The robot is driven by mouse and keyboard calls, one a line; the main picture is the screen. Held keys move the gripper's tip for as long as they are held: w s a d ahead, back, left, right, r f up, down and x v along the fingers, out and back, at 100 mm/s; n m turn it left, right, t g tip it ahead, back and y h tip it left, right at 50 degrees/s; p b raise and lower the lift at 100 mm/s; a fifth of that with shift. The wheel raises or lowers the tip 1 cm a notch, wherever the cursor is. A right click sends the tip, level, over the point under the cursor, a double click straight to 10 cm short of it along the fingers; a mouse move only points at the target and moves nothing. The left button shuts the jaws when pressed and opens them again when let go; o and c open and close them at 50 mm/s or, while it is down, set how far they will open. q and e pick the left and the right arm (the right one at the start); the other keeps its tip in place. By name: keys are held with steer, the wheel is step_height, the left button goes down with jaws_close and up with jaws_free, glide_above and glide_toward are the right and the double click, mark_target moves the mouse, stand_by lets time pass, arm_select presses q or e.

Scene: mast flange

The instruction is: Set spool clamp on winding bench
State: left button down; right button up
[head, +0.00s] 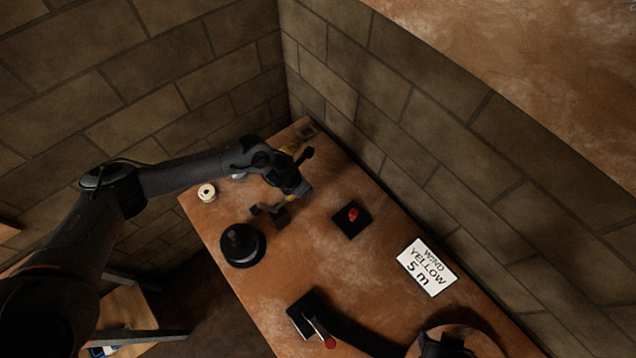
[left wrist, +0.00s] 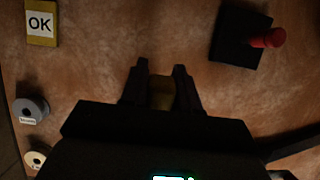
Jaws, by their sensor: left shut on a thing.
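My left gripper (head: 270,211) is over the far half of the brown winding bench (head: 285,285). In the left wrist view its two dark fingers (left wrist: 161,86) are shut on a small yellow-brown piece (left wrist: 161,93). Most of that piece is hidden by the fingers and the gripper body. I cannot tell for sure whether it is the spool clamp, nor whether it touches the bench top. A black round-based post (head: 242,245) stands on the bench to the left, apart from the gripper.
A black block with a red knob (head: 352,216) and a red-tipped lever (head: 325,335) stand on the bench. A "WIND YELLOW 5 m" card (head: 427,267) lies to the right. A cream spool (head: 206,192) sits near the left edge. The wrist view shows an OK card (left wrist: 41,23).

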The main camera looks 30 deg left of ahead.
arm_select(q)
steer(key=shift+s+a+f, duration=0.1)
steer(key=shift+f, duration=0.15)
steer(key=c, duration=0.9)
jaws_free()
steer(key=shift+r, duration=0.15)
steer(key=v, duration=1)
steer(key=shift+r, duration=0.3)
